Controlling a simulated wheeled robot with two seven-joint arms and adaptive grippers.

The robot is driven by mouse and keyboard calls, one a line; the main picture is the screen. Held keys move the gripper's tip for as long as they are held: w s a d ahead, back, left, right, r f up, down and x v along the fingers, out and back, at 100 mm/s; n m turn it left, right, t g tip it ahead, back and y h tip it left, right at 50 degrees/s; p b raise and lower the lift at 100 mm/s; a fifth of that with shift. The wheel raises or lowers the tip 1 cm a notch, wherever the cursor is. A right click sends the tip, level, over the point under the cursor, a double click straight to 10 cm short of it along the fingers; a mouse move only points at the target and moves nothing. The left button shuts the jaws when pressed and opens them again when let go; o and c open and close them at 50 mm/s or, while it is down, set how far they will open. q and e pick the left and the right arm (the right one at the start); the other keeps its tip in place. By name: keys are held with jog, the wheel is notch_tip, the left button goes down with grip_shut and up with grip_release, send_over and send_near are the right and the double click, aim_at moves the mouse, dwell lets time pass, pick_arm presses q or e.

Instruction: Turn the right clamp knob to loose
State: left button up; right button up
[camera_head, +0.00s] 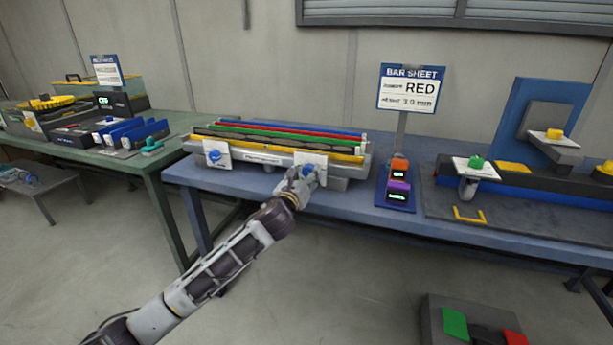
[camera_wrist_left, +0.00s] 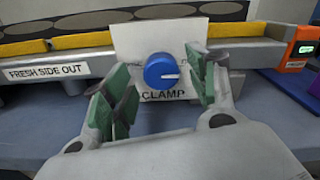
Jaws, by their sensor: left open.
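The right clamp knob (camera_wrist_left: 161,71) is a blue round knob with a white pointer line, on a white plate (camera_wrist_left: 135,38) marked CLAMP. In the left wrist view the pointer line points to the right. My left gripper (camera_wrist_left: 160,92) is open, with its green-padded fingers on either side of the knob and apart from it. In the head view the gripper (camera_head: 303,180) is in front of the right plate (camera_head: 318,160) and partly covers the knob. The left clamp knob (camera_head: 214,156) is blue too, on its own white plate. My right gripper is not in view.
The fixture holds several coloured bars (camera_head: 290,138) on the blue table (camera_head: 400,222). A bar sheet sign (camera_head: 408,88) reads RED, with an orange box (camera_head: 399,167) and a purple box (camera_head: 398,192) below it. A blue stand (camera_head: 550,100) is at the right.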

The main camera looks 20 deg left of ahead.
pick_arm(q)
jog(key=shift+w, duration=0.6)
jog(key=shift+c, duration=0.3)
jog(key=c, duration=1)
